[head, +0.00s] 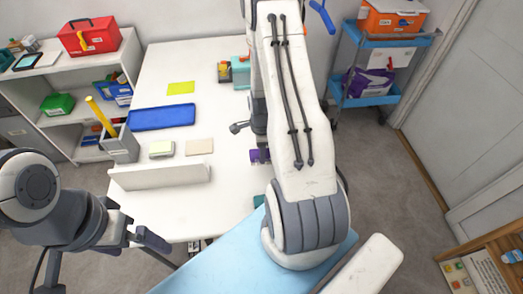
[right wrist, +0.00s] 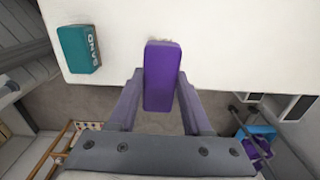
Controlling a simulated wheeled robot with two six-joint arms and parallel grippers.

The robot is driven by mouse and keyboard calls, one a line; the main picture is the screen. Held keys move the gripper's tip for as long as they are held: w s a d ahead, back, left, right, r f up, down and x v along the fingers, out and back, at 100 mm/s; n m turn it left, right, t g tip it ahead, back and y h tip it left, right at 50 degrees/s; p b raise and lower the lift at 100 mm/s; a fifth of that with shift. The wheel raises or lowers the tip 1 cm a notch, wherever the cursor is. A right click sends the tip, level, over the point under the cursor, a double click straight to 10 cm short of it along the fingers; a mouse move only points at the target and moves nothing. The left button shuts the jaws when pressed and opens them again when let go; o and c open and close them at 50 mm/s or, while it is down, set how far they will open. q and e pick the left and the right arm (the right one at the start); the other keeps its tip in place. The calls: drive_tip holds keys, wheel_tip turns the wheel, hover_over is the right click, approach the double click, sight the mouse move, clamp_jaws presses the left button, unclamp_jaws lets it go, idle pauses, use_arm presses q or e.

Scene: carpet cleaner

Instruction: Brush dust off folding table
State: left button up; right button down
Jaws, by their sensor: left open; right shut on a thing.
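The white table (head: 215,75) runs through the middle of the head view. My right gripper (right wrist: 158,95) is shut on a purple block-like tool, probably the brush (right wrist: 162,75). In the right wrist view the tool's far end overlaps the white tabletop edge; I cannot tell whether it touches. A small brownish patch, perhaps dust, shows just past its tip. In the head view the purple tool (head: 257,156) shows beside my right arm, which hides much of the table's right side. My left gripper (head: 140,230) is open and empty at the table's near left corner.
On the table are a blue tray (head: 162,117), a grey holder (head: 119,143), sponge-like blocks (head: 199,146), a yellow note (head: 181,88) and a white upright strip (head: 160,177). A teal box (right wrist: 80,50) lies near the edge. A blue cart (head: 365,95) stands right; shelves stand left.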

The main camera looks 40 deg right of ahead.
drive_tip(key=shift+f+b, duration=2.2)
drive_tip(key=shift+f, duration=0.95)
drive_tip(key=shift+f, duration=0.25)
drive_tip(key=shift+c, duration=1.3)
unclamp_jaws()
wheel_tip(320, 180, up, 9)
drive_tip(key=shift+r+b, duration=0.1)
drive_tip(key=shift+b, duration=0.5)
drive_tip(key=shift+r, duration=0.65)
